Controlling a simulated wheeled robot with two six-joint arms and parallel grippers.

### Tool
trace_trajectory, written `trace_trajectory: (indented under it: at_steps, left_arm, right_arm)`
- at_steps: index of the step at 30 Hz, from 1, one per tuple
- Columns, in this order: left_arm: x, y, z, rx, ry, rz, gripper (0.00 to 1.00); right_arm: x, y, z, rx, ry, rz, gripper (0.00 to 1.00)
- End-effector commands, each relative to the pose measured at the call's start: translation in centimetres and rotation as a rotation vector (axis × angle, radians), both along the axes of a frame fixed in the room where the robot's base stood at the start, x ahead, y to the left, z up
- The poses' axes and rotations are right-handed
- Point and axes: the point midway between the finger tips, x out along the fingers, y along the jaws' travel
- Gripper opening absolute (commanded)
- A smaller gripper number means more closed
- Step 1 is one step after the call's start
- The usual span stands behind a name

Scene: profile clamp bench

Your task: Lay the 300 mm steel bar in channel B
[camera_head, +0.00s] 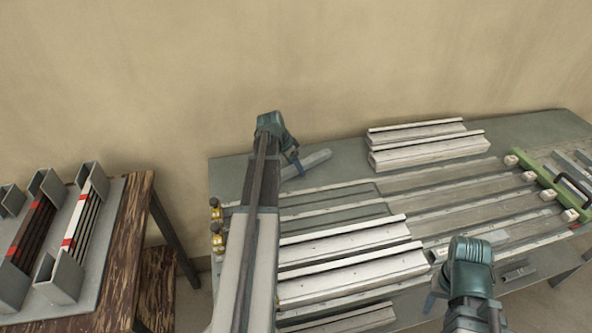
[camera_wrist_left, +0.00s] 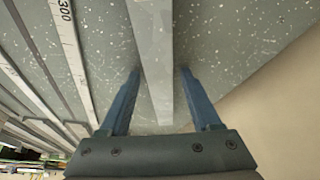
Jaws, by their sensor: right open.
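A plain grey bar (camera_head: 312,162) lies at the back of the grey bench (camera_head: 232,172), near the wall; its length cannot be read. My left gripper (camera_head: 294,160) is over its left part. In the left wrist view the bar (camera_wrist_left: 155,45) runs between the two blue fingers of my left gripper (camera_wrist_left: 160,72), with a gap on each side. The fingers are open. Long parallel channels (camera_head: 400,183) run along the bench in front; I cannot read which is B. My right gripper (camera_head: 468,290) is over the bench's front right and empty as far as visible; its fingertips are unclear.
White profiles (camera_head: 425,140) are stacked at the back, and more (camera_head: 350,270) lie at the front. A green crossbar with a handle (camera_head: 548,185) spans the right end. Yellow fittings (camera_head: 216,225) sit at the left edge. A separate wooden table (camera_head: 125,260) holds racked bars.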

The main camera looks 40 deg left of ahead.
Motion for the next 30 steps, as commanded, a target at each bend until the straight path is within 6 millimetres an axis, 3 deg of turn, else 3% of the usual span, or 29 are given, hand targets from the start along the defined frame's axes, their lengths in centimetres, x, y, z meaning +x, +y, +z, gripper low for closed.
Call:
trace_trajectory:
  at_steps: [1, 10, 24, 30]
  left_arm:
    - [-0.01, 0.01, 0.01, 0.000, 0.000, 0.000, 0.53]
    - [-0.02, 0.02, 0.00, 0.000, 0.000, 0.000, 0.00]
    - [-0.02, 0.02, 0.06, 0.000, 0.000, 0.000, 0.00]
    - [-0.01, 0.02, 0.99, 0.000, 0.000, 0.000, 0.00]
  right_arm:
    - [0.00, 0.00, 0.01, 0.000, 0.000, 0.000, 0.50]
    - [0.00, 0.00, 0.00, 0.000, 0.000, 0.000, 0.50]
    - [0.00, 0.00, 0.06, 0.000, 0.000, 0.000, 0.50]
    - [0.00, 0.00, 0.99, 0.000, 0.000, 0.000, 0.50]
